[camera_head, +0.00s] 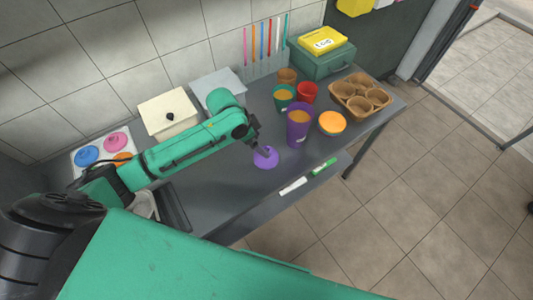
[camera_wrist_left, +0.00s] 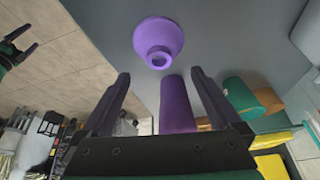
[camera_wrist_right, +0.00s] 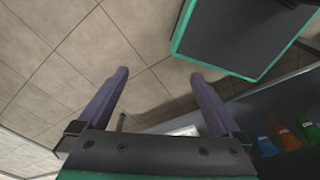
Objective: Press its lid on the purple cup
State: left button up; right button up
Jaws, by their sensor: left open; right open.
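The purple cup (camera_head: 299,124) stands upright on the grey table near its front edge. Something orange-brown shows inside its open top. It also shows in the left wrist view (camera_wrist_left: 177,105), partly behind the fingers. The purple lid (camera_head: 265,157) lies on the table to the left of the cup. The left wrist view shows the lid (camera_wrist_left: 158,40) with a raised round knob. My left gripper (camera_head: 262,149) is open and empty just above the lid, its fingers apart from it. My right gripper (camera_wrist_right: 158,72) is open and empty, away from the cup and lid.
A brown cup carrier (camera_head: 360,97) is at the right. A tray with coloured lids (camera_head: 86,155) is at the left. White and green markers (camera_head: 293,186) lie at the front.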

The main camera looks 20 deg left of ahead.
aim_at(262, 162)
pick_arm(q)
jog(key=shift+d+f, duration=0.1)
jog(key=shift+f, duration=0.2)
jog(key=shift+w+f, duration=0.15)
jog(key=shift+f, duration=0.05)
jog(key=p+x, duration=0.1)
jog(key=x, duration=0.3)
jog(key=shift+f, duration=0.4)
pick_arm(e)
jog(key=shift+s+d+r, duration=0.25)
jog(key=shift+s+r, duration=0.4)
jog(key=shift+r, duration=0.05)
pick_arm(q)
jog(key=c, duration=1.4)
jog(key=shift+c, duration=0.6)
